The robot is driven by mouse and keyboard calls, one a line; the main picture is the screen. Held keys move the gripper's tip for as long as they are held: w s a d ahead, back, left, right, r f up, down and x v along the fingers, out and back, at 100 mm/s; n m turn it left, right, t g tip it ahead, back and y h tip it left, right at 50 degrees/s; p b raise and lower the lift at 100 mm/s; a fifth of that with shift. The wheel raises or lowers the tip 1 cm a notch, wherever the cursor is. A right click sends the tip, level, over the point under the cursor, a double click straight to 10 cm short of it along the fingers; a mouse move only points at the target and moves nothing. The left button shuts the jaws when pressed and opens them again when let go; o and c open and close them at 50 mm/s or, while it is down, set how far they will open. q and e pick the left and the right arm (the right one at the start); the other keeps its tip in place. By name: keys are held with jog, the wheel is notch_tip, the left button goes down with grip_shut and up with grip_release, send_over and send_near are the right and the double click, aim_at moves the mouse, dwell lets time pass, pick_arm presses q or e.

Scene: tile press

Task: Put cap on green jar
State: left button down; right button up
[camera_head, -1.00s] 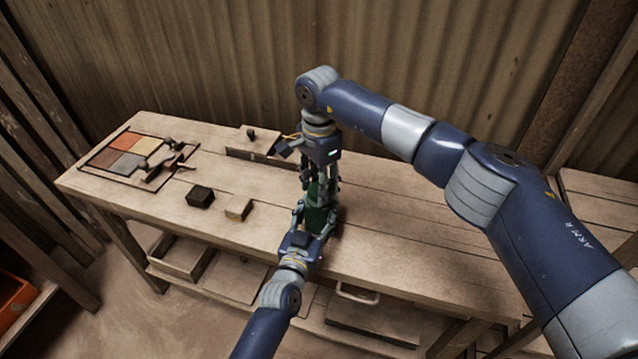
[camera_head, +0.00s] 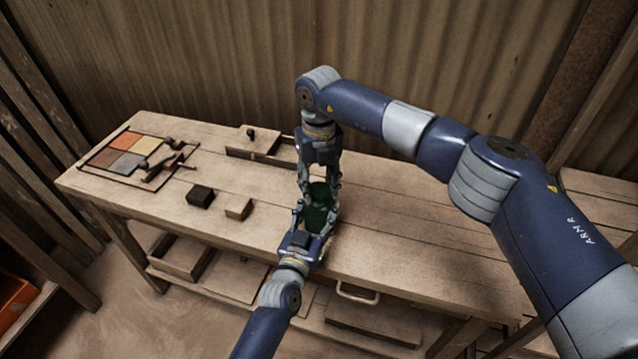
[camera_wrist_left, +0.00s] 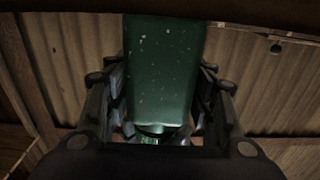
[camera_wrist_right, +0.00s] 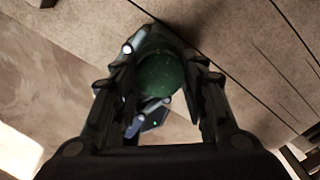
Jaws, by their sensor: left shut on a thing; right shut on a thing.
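The green jar (camera_head: 316,218) is upright above the front part of the workbench, between both grippers. My left gripper (camera_head: 314,212) is shut around its body from the front; its speckled green side fills the left wrist view (camera_wrist_left: 165,65). My right gripper (camera_head: 319,188) points down from above and is shut at the jar's top. In the right wrist view a rounded dark green top, seemingly the cap (camera_wrist_right: 162,75), sits between its fingers. The fingers hide the seam, so I cannot tell whether the cap is fully seated.
On the workbench (camera_head: 400,220), a dark block (camera_head: 200,196) and a light wooden block (camera_head: 238,208) lie left of the jar. A tray of coloured tiles (camera_head: 125,155) is farther left. A wooden fixture (camera_head: 255,145) stands behind. The bench right of the jar is clear.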

jog(key=shift+m, duration=0.3)
jog(key=o, duration=1.2)
jog(key=shift+r, duration=0.1)
jog(key=shift+r, duration=2.15)
jog(key=shift+c, duration=0.3)
jog(key=n, duration=0.1)
jog(key=r+n, duration=0.1)
jog(key=n, duration=0.1)
jog(key=r+n, duration=0.1)
jog(key=n, duration=0.3)
jog(key=r+n, duration=0.1)
jog(key=n, duration=0.2)
jog(key=shift+r+n, duration=0.25)
jog(key=shift+n, duration=0.15)
